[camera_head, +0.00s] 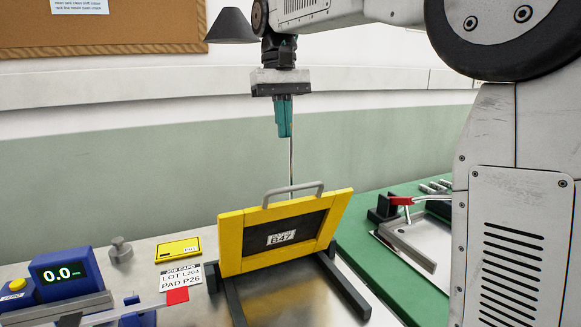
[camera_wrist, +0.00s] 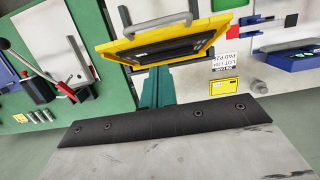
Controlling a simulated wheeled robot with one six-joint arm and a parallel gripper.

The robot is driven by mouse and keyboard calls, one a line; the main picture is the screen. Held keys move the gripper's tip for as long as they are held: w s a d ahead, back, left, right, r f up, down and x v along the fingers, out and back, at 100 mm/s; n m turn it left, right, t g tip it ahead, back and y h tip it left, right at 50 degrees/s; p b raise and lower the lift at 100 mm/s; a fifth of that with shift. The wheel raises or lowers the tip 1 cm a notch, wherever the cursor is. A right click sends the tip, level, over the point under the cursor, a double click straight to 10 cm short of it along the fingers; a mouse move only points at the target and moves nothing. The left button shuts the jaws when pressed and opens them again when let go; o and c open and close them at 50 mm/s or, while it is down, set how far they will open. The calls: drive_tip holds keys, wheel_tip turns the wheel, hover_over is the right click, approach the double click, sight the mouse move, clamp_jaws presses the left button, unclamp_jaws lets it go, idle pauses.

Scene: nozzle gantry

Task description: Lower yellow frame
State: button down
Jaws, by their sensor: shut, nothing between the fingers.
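The yellow frame (camera_head: 230,245) stands raised and tilted on the metal worktop, with a dark panel, a label reading B47 and a grey handle (camera_head: 292,192) along its top edge. In the wrist view the yellow frame (camera_wrist: 170,52) lies just beyond the fingers, its grey handle (camera_wrist: 146,25) towards the top of the picture. My gripper (camera_head: 284,134) hangs above and behind the frame in the head view, apart from the handle. Its teal fingers are shut and empty; they also show in the wrist view (camera_wrist: 156,88).
Dark rails (camera_head: 342,285) extend in front of the frame. At left are a blue scale (camera_head: 66,275) reading 0.0, a job card (camera_head: 181,277) and a yellow tag (camera_head: 178,249).

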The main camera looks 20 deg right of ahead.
approach(293, 200)
drive_tip(key=w, duration=0.1)
drive_tip(key=shift+s+f, duration=1.1)
drive_tip(key=shift+f, duration=0.05)
drive_tip(key=shift+s+f, duration=0.2)
drive_tip(key=shift+s, duration=0.1)
